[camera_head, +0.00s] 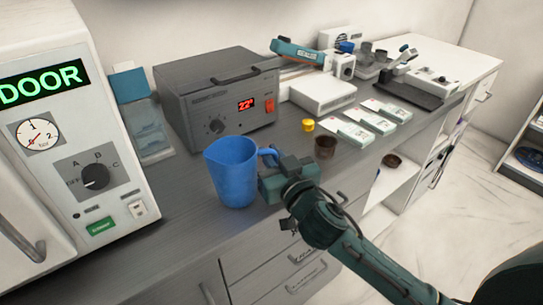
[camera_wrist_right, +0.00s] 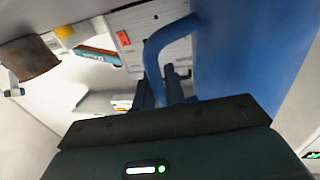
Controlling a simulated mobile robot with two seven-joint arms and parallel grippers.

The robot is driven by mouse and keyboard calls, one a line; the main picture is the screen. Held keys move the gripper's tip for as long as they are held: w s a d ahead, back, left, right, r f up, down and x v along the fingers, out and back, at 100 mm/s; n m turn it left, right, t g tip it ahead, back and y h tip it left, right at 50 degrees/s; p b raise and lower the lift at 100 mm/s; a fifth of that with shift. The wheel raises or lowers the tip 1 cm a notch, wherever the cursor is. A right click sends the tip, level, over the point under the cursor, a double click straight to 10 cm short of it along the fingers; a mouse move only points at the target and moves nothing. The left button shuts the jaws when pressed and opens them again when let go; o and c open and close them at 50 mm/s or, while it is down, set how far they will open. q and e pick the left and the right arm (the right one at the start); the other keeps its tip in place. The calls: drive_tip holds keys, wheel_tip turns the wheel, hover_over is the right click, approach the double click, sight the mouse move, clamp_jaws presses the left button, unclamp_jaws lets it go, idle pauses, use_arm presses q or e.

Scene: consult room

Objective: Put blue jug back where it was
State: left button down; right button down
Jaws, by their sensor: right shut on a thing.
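The blue jug (camera_head: 232,172) is upright at the front of the grey counter, between the white DOOR machine and the grey heater box. Its handle points right, toward my right gripper (camera_head: 270,164). In the right wrist view the jug (camera_wrist_right: 235,50) fills the upper right, and the dark fingers of my right gripper (camera_wrist_right: 160,88) are at its handle (camera_wrist_right: 158,45). The right gripper is shut on the handle. I cannot tell for certain whether the jug's base touches the counter. My left gripper is in neither view.
The white DOOR machine (camera_head: 70,130) stands close on the left. The grey box with a red display (camera_head: 217,98) is behind the jug. A yellow cup (camera_head: 308,125), a brown cup (camera_head: 325,146) and several packets (camera_head: 345,132) lie to the right. Bare counter (camera_head: 185,200) shows left of the jug.

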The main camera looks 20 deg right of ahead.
drive_tip(key=shift+r, duration=0.15)
drive_tip(key=c, duration=1.5)
unclamp_jaws()
drive_tip(key=shift+f, duration=0.2)
drive_tip(key=shift+r, duration=0.2)
drive_tip(key=shift+s+f, duration=0.15)
drive_tip(key=shift+s, duration=0.15)
drive_tip(key=s+d+b, duration=0.2)
drive_tip(key=s, duration=0.9)
drive_tip(key=s+a+f+g, duration=0.1)
drive_tip(key=s+f+g, duration=0.1)
drive_tip(key=f, duration=0.5)
drive_tip(key=s+a+f+g+y, duration=0.1)
drive_tip(key=s+f+g, duration=0.1)
drive_tip(key=s+f, duration=0.2)
drive_tip(key=s+a+f+n+g, duration=0.1)
drive_tip(key=s+a+f+g, duration=0.1)
drive_tip(key=f, duration=0.9)
drive_tip(key=shift+s+y, duration=0.4)
drive_tip(key=shift+s, duration=0.2)
